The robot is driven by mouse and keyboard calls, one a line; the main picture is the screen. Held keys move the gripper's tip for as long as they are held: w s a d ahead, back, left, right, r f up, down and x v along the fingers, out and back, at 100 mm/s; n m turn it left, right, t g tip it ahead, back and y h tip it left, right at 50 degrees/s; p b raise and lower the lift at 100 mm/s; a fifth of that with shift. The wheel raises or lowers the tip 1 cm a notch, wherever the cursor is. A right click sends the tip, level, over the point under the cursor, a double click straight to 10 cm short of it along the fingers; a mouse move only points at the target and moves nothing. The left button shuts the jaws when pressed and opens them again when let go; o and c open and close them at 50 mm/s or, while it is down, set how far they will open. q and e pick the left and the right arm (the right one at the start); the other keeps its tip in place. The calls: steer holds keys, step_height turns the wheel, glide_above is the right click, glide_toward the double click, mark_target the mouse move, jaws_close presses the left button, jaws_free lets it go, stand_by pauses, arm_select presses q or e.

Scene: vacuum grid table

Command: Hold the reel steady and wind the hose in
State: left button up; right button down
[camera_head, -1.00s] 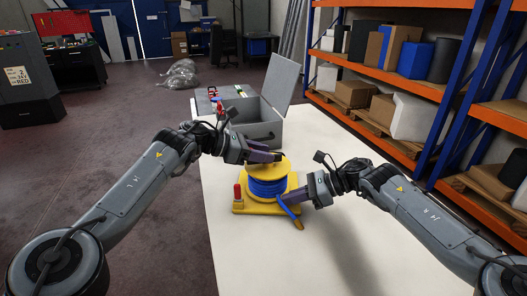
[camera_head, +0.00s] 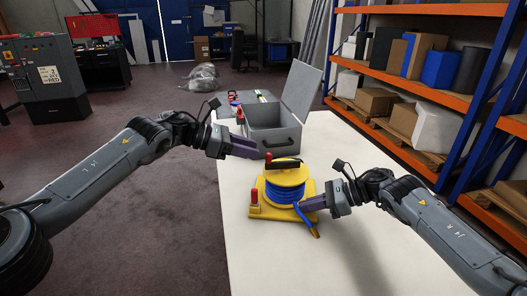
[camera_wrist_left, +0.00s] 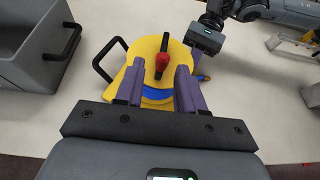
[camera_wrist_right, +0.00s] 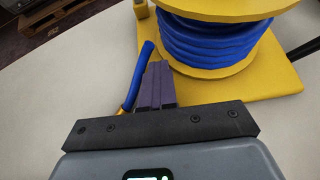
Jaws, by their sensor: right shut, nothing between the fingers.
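The yellow reel (camera_head: 285,174) stands on its yellow base (camera_head: 270,213) with blue hose (camera_head: 284,193) wound on its drum. A dark crank (camera_head: 287,162) with a red knob (camera_head: 268,157) lies across the top. My left gripper (camera_head: 256,150) is open beside the crank; in the left wrist view the red knob (camera_wrist_left: 162,63) shows between its spread fingers, not gripped. My right gripper (camera_head: 303,204) is shut and empty at the reel's right side, close to the hanging hose (camera_wrist_right: 146,60). The hose's brass-coloured end (camera_head: 316,233) hangs free at the front right.
An open grey toolbox (camera_head: 272,139) stands behind the reel. A second red-topped post (camera_head: 253,196) rises from the base's left. The white table (camera_head: 300,268) is clear in front. Shelving (camera_head: 420,150) with boxes lines the right side.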

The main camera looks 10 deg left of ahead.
arm_select(q)
steer(key=shift+v, duration=0.95)
